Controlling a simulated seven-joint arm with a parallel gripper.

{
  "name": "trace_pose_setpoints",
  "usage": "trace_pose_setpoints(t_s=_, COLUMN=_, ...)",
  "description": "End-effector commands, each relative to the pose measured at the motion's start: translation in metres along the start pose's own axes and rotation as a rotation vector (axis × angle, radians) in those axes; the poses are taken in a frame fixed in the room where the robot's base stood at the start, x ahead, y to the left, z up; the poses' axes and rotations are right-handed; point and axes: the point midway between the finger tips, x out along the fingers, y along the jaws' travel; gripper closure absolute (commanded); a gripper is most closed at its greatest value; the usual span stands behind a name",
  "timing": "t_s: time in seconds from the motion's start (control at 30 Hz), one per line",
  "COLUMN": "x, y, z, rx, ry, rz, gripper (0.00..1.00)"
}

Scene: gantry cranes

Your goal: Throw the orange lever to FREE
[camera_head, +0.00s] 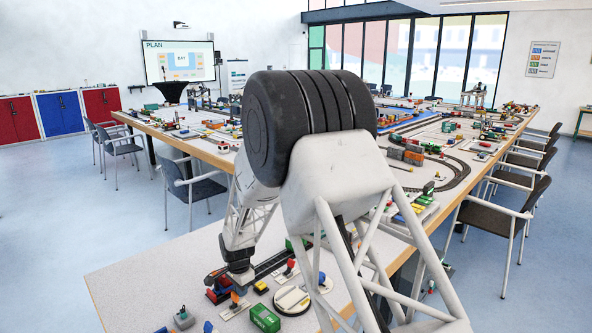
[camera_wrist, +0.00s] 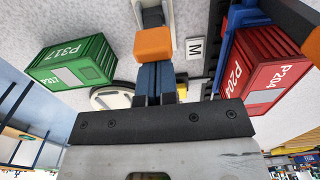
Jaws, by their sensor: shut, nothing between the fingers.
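The lever's orange block-shaped handle (camera_wrist: 155,43) shows at the top middle of the wrist view, with a dark part behind it. My gripper (camera_wrist: 155,72) is shut and empty, its blue-grey fingertips right at the near edge of the handle. I cannot tell whether they touch it. In the head view an orange lever (camera_head: 235,298) stands on a small base just below my gripper's dark end.
A green container P317 (camera_wrist: 72,62) stands to the left and a red container P204 (camera_wrist: 265,70) to the right in the wrist view. In the head view a round white disc (camera_head: 291,299) lies right of the lever.

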Motion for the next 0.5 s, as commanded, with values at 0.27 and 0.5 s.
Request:
trace_pose_setpoints(t_s=0.27, x=0.0044, y=0.0012, z=0.0057, rx=-0.001, ry=-0.002, rz=0.004, gripper=1.0)
trace_pose_setpoints(t_s=0.5, x=0.0057, y=0.002, z=0.0008, rx=0.0, ry=-0.003, rz=0.006, gripper=1.0)
